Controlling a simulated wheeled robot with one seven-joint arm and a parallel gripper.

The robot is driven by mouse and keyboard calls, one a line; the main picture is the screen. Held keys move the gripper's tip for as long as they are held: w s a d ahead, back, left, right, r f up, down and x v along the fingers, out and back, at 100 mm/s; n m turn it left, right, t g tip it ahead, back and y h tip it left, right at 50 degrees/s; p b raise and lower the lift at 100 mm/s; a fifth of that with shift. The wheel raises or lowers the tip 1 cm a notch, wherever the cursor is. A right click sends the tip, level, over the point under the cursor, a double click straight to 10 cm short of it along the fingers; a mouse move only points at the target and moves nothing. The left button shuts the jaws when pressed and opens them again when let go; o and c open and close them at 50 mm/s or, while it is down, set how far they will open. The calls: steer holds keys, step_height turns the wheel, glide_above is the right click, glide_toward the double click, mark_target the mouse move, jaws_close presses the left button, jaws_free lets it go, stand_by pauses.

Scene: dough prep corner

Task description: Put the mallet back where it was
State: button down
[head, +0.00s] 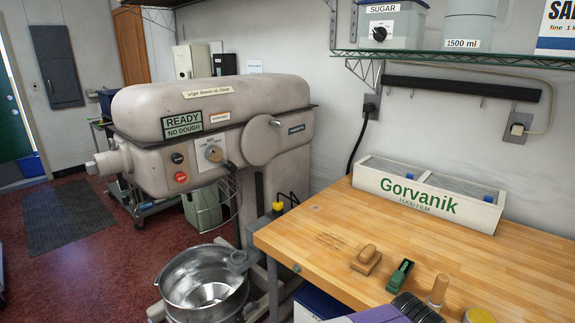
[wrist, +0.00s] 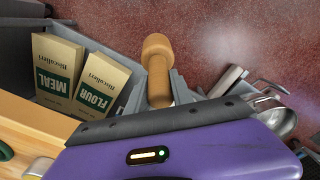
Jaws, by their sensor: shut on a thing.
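My gripper (head: 418,309) is at the bottom edge of the head view, in front of the wooden worktop, with its purple body partly cut off. In the wrist view my gripper (wrist: 160,118) spans the lower half and is shut on the mallet (wrist: 158,72). A wooden piece that looks like the same mallet (head: 438,290) rises beside the black fingers in the head view. I cannot tell whether it touches the worktop.
On the worktop (head: 330,215) lie a wooden block-like tool (head: 366,260) and a green-and-black tool (head: 400,275). A yellow round thing (head: 480,315) is at the front edge. A Gorvanik film box (head: 430,200) stands behind. Flour (wrist: 97,88) and meal (wrist: 55,65) bags sit in a grey bin.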

steer(key=shift+r+p, duration=1.05)
steer(key=shift+r, duration=1.35)
